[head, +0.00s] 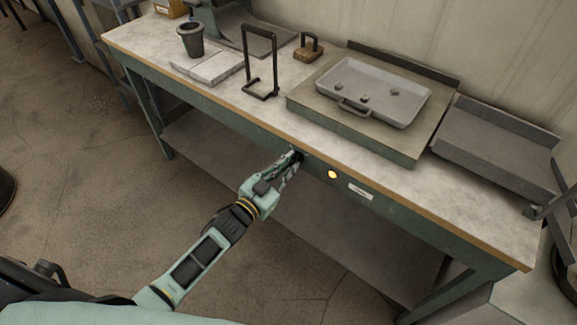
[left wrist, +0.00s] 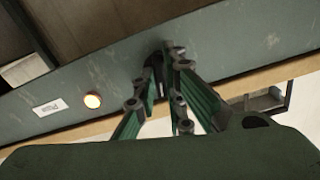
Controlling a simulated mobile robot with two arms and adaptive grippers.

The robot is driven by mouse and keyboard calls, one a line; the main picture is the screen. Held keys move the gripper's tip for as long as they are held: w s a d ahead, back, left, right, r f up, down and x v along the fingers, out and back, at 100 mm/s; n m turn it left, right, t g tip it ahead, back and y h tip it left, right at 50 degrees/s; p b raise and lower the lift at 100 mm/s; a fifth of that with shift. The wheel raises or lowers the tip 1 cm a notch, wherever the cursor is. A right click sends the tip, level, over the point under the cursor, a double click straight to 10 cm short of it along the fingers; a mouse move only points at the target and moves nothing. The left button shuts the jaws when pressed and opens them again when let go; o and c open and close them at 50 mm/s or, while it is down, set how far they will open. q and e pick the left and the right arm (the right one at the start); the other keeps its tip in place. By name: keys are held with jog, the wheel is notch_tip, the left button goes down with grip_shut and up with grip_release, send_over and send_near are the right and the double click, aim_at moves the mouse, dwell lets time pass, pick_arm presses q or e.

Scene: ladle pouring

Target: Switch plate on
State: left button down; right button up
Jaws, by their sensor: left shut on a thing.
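The plate (head: 310,104) is a wide flat slab on the bench, with a grey metal tray (head: 388,84) on it. A dark knob (head: 300,154) sits on the green front panel under the bench top; it also shows in the left wrist view (left wrist: 153,62). My left gripper (head: 294,160) is shut on this knob, its fingers hiding much of it. A round lamp (head: 332,174) right of the knob glows orange; it is lit in the left wrist view (left wrist: 92,100) too. My right gripper is not in view.
A white label (head: 360,191) is right of the lamp. On the bench (head: 225,98) stand a dark cup (head: 191,40), a black wire stand (head: 261,62) and a wooden block with a handle (head: 309,50). A grey metal ramp (head: 500,145) lies to the right. A lower shelf (head: 215,143) is under the bench.

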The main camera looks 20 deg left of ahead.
pick_arm(q)
jog(key=m, duration=0.6)
jog(key=shift+f+b, duration=0.1)
jog(key=shift+b, duration=0.25)
dwell(0.4)
jog(key=c, duration=1.8)
grip_release()
jog(key=v, duration=1.2)
